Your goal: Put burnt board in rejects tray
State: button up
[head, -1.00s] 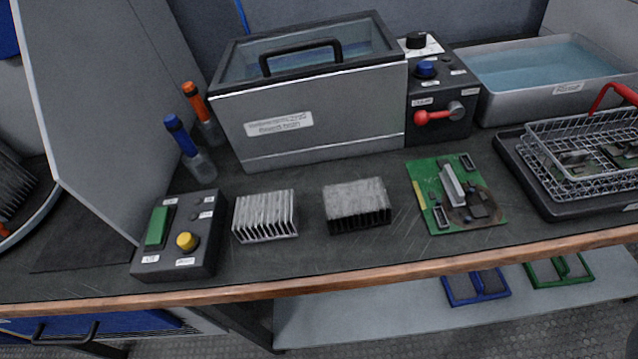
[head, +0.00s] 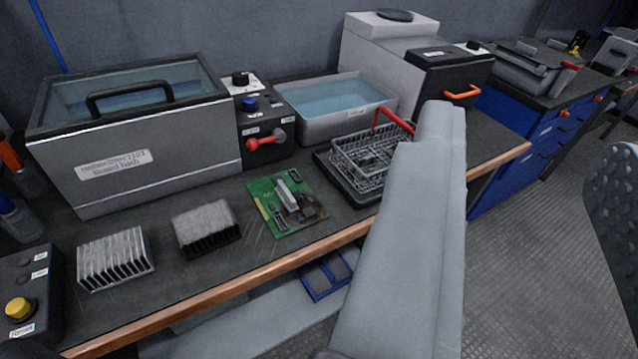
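The burnt board (head: 286,203) is a green circuit board with a brown scorched patch and a pale upright part on it. It lies flat on the dark bench top near the front edge, between the grey heat sink and the wire basket. My gripper is not in view. A large pale grey arm link of mine covers the lower middle right and hides part of the bench edge.
Two heat sinks (head: 115,258) (head: 206,228) stand left of the board. Behind are the ultrasonic bath (head: 150,165), its control box (head: 262,125) and a rinse tray (head: 335,112). A wire basket (head: 365,160) with a red handle is to the right. Open floor (head: 540,260) lies at right.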

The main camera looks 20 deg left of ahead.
jog(key=w+a+f+n+y, duration=0.2)
jog(key=w+f+n+y, duration=0.1)
jog(key=w, duration=0.7)
jog(key=n+g+y, duration=0.6)
jog(key=g, duration=0.5)
send_over(289, 194)
jog(key=s+d, duration=0.9)
jog(key=d, duration=0.2)
notch_tip(289, 194, down, 24)
jog(key=x, duration=1.7)
jog(key=shift+f, duration=0.35)
grip_shut()
